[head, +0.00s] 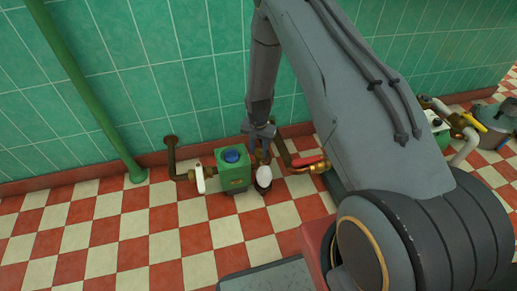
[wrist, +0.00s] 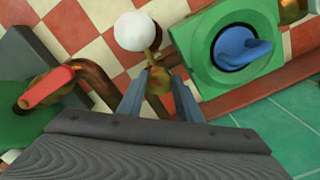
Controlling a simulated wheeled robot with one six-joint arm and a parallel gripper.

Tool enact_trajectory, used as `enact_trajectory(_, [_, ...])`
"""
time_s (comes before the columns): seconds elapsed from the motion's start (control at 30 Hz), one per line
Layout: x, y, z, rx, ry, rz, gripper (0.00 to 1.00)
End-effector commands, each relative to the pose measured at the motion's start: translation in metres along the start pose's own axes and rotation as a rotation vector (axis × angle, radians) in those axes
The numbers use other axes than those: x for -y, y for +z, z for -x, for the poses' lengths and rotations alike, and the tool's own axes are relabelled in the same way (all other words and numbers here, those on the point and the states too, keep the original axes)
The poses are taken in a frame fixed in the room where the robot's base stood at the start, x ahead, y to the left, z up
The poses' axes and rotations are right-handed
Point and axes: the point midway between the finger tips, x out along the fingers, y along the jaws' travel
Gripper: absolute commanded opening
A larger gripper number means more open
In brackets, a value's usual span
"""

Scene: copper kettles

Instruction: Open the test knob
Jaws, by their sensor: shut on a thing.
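My gripper (wrist: 160,86) is shut on a small brass piece (wrist: 157,78), which looks like the test knob, between its two fingers in the wrist view. The fingers partly hide it, so how far it is turned cannot be told. A round white part (wrist: 137,31) sits just beyond it. In the head view my gripper (head: 261,151) reaches down beside a green box (head: 236,176) with a blue knob (head: 231,156). The white part (head: 264,175) shows just below the fingertips. The blue knob is also in the wrist view (wrist: 243,49), to the right of the fingers and apart from them.
A red lever (head: 306,162) on a brass pipe is close to the right of my gripper. A white-handled valve (head: 200,180) stands left of the box. A green pipe (head: 90,95) runs down the tiled wall. The checkered floor (head: 110,235) in front is clear.

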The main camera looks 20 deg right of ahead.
Motion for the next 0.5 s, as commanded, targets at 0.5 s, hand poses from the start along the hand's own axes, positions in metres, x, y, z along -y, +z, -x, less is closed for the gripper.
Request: enact_trajectory(0.5, [-0.0026,-0.0002,0.0010,0.001,0.000,0.489,0.09])
